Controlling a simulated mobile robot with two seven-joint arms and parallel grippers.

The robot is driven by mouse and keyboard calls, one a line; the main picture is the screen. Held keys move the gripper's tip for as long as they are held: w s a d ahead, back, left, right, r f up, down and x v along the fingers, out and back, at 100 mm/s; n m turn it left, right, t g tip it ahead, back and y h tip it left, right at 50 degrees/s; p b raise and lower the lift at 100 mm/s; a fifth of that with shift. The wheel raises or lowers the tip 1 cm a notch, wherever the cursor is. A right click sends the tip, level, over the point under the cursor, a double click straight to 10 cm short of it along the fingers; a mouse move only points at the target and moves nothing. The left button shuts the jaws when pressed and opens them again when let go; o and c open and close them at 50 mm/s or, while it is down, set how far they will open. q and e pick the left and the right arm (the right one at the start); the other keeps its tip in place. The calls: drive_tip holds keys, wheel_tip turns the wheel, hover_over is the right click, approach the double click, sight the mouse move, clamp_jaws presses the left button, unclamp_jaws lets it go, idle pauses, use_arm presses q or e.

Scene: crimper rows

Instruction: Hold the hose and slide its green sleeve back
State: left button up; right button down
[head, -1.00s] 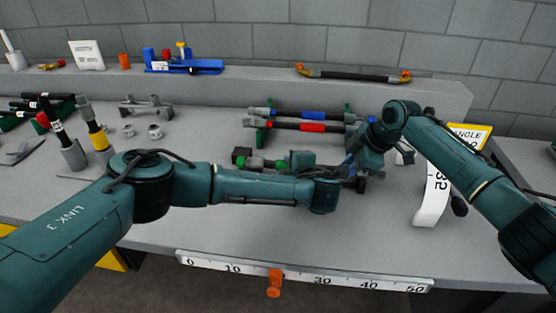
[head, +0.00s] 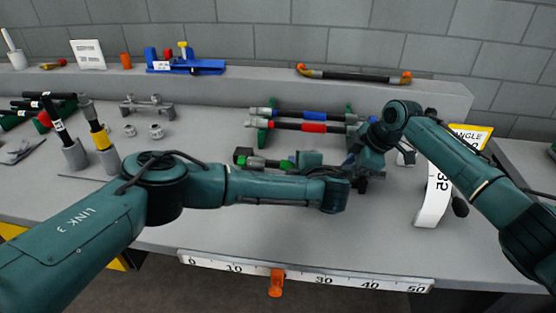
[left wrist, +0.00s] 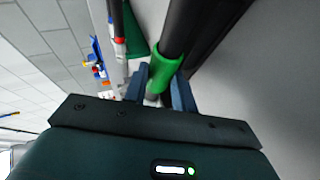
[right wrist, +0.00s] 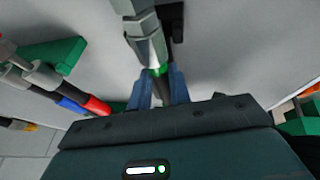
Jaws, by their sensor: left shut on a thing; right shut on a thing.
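The dark hose lies low over the bench, centre; in the left wrist view the hose (left wrist: 183,25) runs up from my fingers. The green sleeve (left wrist: 166,67) is a short collar around it, and it also shows in the head view (head: 288,162). My left gripper (left wrist: 160,88) is shut at the sleeve, with a silvery part of the hose just behind it. My right gripper (right wrist: 161,85) is shut on the hose further right; a green edge and a grey metal fitting (right wrist: 146,38) show beyond its fingers. The fingers are mostly hidden in the head view.
Hoses with blue (head: 312,115) and red (head: 313,127) bands lie on green holders just behind. A ruler strip (head: 330,276) edges the bench front. A white curved gauge (head: 432,197) stands right, near my right arm. The front middle of the bench is clear.

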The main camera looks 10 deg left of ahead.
use_arm(q)
drive_tip(key=shift+s+d+r+h, duration=0.1)
drive_tip(key=shift+d+r+h, duration=0.1)
drive_tip(key=shift+d, duration=0.55)
drive_tip(key=shift+s+d+r+h, duration=0.1)
drive_tip(key=shift+d+h, duration=0.1)
drive_tip(key=shift+d, duration=0.55)
drive_tip(key=o, duration=0.9)
drive_tip(key=shift+o, duration=0.5)
drive_tip(key=shift+s+f, duration=0.1)
drive_tip(key=shift+f, duration=0.2)
drive_tip(key=shift+s+d, duration=0.1)
drive_tip(key=shift+s, duration=0.05)
drive_tip(key=shift+s+d+r, duration=0.2)
drive_tip(key=shift+s+d, duration=0.15)
drive_tip(key=shift+s, duration=0.1)
drive_tip(key=s+d+r+y, duration=0.1)
drive_tip(key=s+r, duration=0.4)
drive_tip(key=s, duration=0.2)
drive_tip(key=shift+s+d, duration=0.25)
drive_tip(key=shift+s, duration=0.15)
